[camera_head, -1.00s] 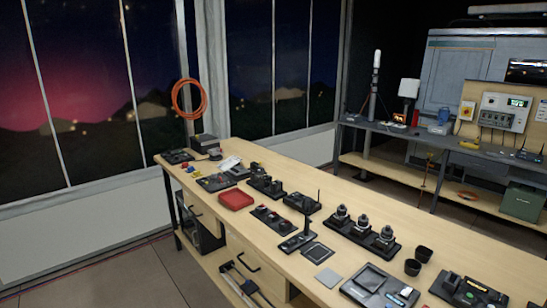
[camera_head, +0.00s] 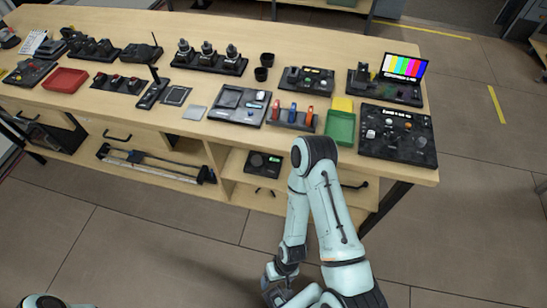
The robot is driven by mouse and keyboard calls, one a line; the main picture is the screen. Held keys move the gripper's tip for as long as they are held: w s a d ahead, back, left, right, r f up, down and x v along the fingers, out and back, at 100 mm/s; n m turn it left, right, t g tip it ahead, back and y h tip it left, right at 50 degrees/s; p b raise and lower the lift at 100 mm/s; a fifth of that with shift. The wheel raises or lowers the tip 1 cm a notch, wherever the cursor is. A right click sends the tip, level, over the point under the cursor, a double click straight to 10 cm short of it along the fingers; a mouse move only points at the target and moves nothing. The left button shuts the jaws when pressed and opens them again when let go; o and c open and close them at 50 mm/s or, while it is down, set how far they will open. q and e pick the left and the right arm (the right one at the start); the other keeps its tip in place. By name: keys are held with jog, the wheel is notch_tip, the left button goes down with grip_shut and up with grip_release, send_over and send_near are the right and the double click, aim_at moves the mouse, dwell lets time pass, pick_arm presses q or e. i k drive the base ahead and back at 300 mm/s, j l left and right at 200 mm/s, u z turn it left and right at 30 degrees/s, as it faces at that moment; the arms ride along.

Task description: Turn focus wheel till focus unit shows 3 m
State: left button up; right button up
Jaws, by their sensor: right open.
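My right gripper (camera_head: 277,293) is at the bottom of the view, low in front of the bench and well apart from everything on it. It is open, partly hidden by its own wrist. My left gripper is out of view. I cannot make out which device is the focus unit, and no 3 m reading is legible. Candidates on the bench are a dark panel with knobs (camera_head: 396,136) at the right end, a black unit with small controls (camera_head: 306,79), and a grey-black device with a screen (camera_head: 238,104).
The wooden bench (camera_head: 215,141) runs across the view. It also carries a colour-bar monitor (camera_head: 404,66), a green tray (camera_head: 340,127), a red tray (camera_head: 65,80), a rack of orange and blue items (camera_head: 292,116) and several lenses. The floor in front is clear.

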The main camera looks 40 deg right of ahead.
aim_at(256, 160)
jog(key=i+j+z, duration=0.2)
jog(key=i+z, duration=0.2)
jog(key=i+j+z, duration=0.45)
jog(key=l+u, duration=0.25)
